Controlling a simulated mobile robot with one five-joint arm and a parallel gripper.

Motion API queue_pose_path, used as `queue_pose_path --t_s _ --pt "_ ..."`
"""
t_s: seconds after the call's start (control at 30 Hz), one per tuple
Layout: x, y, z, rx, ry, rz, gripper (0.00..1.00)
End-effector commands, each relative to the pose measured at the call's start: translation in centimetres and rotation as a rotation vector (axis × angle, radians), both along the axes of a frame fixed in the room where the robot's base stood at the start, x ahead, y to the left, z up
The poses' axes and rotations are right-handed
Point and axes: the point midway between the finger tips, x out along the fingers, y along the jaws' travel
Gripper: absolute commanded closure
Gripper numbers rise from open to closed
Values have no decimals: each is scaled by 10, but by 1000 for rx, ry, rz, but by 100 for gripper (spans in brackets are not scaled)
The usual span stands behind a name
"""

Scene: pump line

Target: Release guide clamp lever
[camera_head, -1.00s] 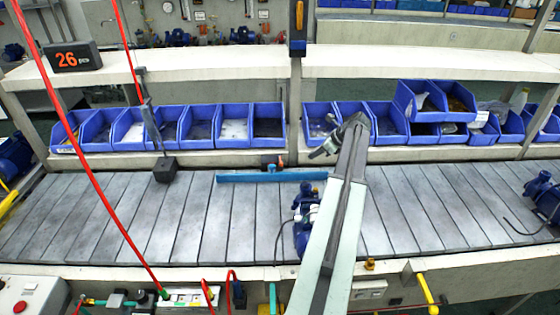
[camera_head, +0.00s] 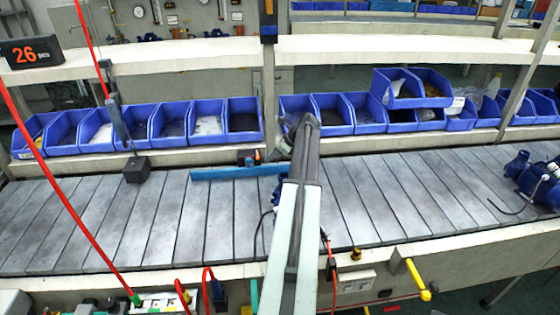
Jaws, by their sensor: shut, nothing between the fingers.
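A small orange-red clamp lever (camera_head: 257,157) stands on a dark clamp block (camera_head: 246,158) at the back edge of the conveyor. The block is just behind a long blue guide bar (camera_head: 225,173) lying along the slats. My gripper (camera_head: 273,155) is shut and empty, pointing down and left. Its tips are close to the right side of the lever; I cannot tell whether they touch it. My arm crosses the middle of the view and hides the right end of the guide bar and most of a blue pump (camera_head: 278,194).
Blue bins (camera_head: 206,122) line the shelf behind the conveyor (camera_head: 120,215). A dark block on a hanging post (camera_head: 136,170) stands left of the guide bar. Another blue pump (camera_head: 535,182) sits at the far right. Red hoses (camera_head: 62,205) hang at the left.

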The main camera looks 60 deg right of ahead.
Motion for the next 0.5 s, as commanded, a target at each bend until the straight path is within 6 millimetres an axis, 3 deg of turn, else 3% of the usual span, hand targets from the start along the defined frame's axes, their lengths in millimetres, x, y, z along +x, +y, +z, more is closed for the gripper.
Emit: queue_pose_path --t_s 0.2,0.5 --pt "19 1 -2 -2 0 -1 100" --pt "19 1 -2 0 0 -3 100"
